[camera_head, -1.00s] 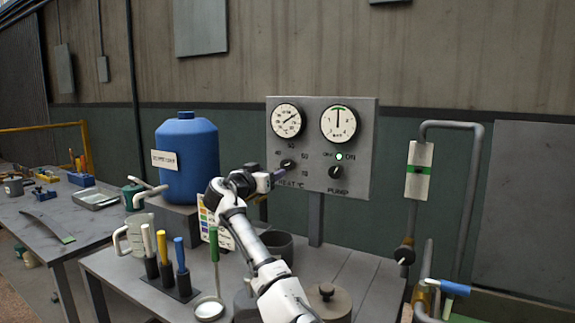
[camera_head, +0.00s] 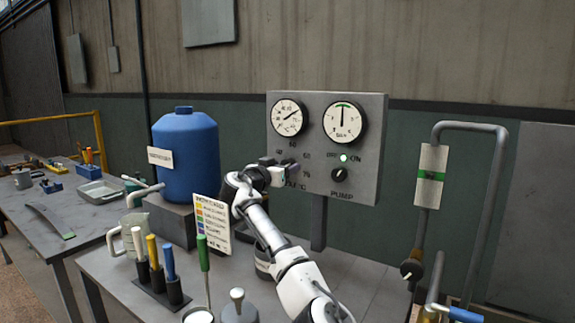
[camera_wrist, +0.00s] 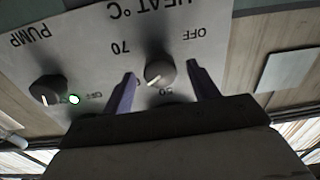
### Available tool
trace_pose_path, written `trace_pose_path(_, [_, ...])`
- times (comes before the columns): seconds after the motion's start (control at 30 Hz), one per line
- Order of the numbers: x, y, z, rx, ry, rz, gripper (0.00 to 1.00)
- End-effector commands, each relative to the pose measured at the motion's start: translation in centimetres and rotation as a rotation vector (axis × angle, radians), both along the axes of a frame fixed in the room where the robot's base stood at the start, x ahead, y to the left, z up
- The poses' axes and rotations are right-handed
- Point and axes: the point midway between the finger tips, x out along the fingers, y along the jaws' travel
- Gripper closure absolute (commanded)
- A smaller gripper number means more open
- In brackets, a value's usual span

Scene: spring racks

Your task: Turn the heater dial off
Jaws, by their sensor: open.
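The wrist view shows the panel upside down. The dial's white mark points to the lower left there, towards the 50 and 70 side and away from the word OFF. My gripper (camera_wrist: 161,70) is open, with one purple finger on each side of the dial; I cannot tell whether they touch it. In the head view my gripper (camera_head: 287,172) covers the dial.
The pump knob (camera_wrist: 45,90), with a lit green lamp (camera_wrist: 74,99), is beside the heater dial. Two gauges (camera_head: 287,117) sit above. A blue tank (camera_head: 186,152) and a colour chart card (camera_head: 212,222) stand left of my arm. A pipe (camera_head: 497,190) rises at right.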

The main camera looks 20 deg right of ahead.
Motion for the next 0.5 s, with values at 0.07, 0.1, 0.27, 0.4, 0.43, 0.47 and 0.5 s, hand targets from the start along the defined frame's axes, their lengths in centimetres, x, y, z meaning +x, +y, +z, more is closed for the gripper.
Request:
trace_pose_path(0.07, [0.02, -0.01, 0.06, -0.001, -0.001, 0.000, 0.41])
trace_pose_path(0.1, [0.02, -0.01, 0.05, -0.001, -0.001, 0.000, 0.41])
trace_pose_path(0.27, [0.03, -0.01, 0.01, 0.000, 0.000, 0.000, 0.41])
trace_pose_path(0.4, [0.03, -0.01, 0.00, 0.000, 0.000, 0.000, 0.41])
trace_pose_path(0.43, [0.03, -0.01, 0.00, 0.000, 0.000, 0.000, 0.41])
trace_pose_path(0.47, [0.03, -0.01, 0.00, 0.000, 0.000, 0.000, 0.43])
trace_pose_path(0.5, [0.03, -0.01, 0.00, 0.000, 0.000, 0.000, 0.49])
